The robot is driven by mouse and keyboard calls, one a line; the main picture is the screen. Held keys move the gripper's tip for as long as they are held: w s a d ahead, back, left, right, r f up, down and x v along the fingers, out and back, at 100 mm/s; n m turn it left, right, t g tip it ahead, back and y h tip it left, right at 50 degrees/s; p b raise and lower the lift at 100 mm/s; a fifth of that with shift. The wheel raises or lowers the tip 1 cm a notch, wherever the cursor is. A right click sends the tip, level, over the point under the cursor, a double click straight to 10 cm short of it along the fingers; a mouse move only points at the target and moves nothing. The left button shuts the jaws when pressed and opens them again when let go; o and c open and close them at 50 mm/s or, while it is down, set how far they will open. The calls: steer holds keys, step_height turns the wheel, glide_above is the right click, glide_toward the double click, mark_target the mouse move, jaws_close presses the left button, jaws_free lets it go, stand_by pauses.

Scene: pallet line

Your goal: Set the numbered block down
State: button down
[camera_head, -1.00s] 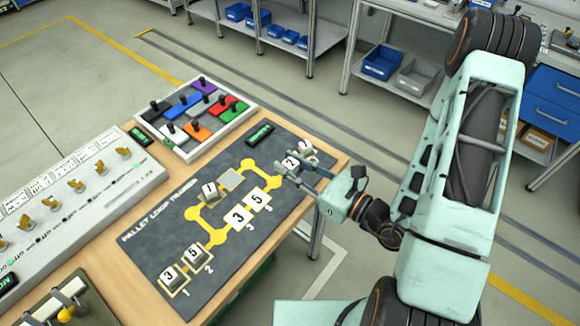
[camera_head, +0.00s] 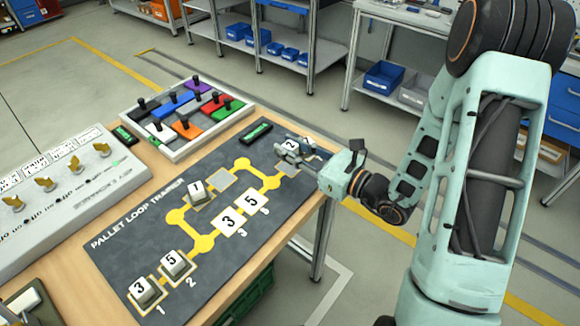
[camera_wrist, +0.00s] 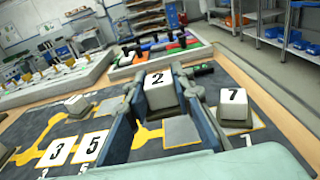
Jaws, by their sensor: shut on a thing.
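My gripper (camera_head: 291,150) is shut on a white block marked 2 (camera_wrist: 159,90), which also shows in the head view (camera_head: 290,144). The block is upright between the two fingers, over the far right end of the dark mat (camera_head: 125,268). In the wrist view, a bare grey pad (camera_wrist: 182,131) on the mat shows just in front of the block, between the fingers. A block marked 7 (camera_wrist: 234,104) stands close to the right of my right finger. I cannot tell whether the held block touches the mat; its underside is hidden.
On the mat stand blocks marked 1 (camera_head: 198,189), 5 (camera_head: 174,264) and 3 (camera_head: 143,291). Flat 3 (camera_head: 228,221) and 5 (camera_head: 251,201) squares lie between yellow tracks. A bare grey pad (camera_head: 222,179) adjoins block 1. A tray of coloured pieces (camera_head: 186,117) stands behind the mat.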

steer(key=shift+w+f+b, duration=0.35)
steer(key=shift+w+f, duration=0.25)
steer(key=shift+f, duration=0.2)
steer(key=shift+w+f+b, duration=0.2)
steer(key=shift+f+b, duration=1.05)
steer(key=shift+f, duration=0.4)
steer(key=shift+f, duration=0.15)
steer(key=c, duration=1.7)
jaws_free()
